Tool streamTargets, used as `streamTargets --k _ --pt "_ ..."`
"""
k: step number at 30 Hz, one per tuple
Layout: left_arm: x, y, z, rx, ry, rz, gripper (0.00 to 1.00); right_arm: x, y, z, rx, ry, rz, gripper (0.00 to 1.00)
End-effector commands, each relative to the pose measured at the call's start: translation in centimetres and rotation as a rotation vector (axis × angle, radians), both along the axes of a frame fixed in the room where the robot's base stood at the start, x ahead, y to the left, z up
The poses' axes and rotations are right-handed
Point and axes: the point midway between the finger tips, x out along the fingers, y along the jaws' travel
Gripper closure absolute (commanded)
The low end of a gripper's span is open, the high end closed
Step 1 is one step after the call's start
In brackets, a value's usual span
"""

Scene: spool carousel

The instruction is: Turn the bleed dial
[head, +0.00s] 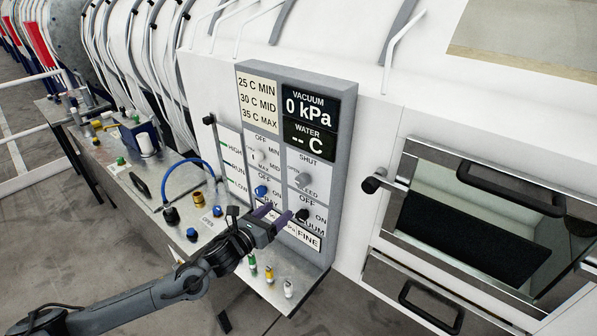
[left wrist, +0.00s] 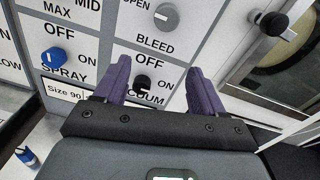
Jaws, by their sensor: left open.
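The grey bleed dial (head: 303,180) is on the control panel (head: 335,165), below the word SHUT and beside the BLEED label. It also shows at the top of the left wrist view (left wrist: 166,17). My left gripper (head: 278,218) is open and empty, its purple fingers in front of the lower panel. In the left wrist view its fingers (left wrist: 160,85) frame the black vacuum knob (left wrist: 142,83), which sits below the bleed dial. I cannot tell whether a finger touches that knob. The bleed dial is clear of the fingers. My right gripper is not in view.
A blue spray knob (head: 261,191) and a pale water dial (head: 258,156) are left of the bleed dial. The displays (head: 310,105) read 0 kPa and -- C. A lever with a black knob (head: 372,184) sticks out at right. Small bottles (head: 269,274) stand below.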

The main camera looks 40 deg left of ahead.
Motion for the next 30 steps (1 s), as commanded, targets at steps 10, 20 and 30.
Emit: streamTargets --k 10,20,30 --pt "2.0 0.4 3.8 0.017 -0.036 0.001 0.3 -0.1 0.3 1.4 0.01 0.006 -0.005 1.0" --pt "6.4 0.4 3.8 0.014 -0.036 0.0 0.3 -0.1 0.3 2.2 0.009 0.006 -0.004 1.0" --pt "10.5 0.5 3.7 0.015 -0.035 0.0 0.3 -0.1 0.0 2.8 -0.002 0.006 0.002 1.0"
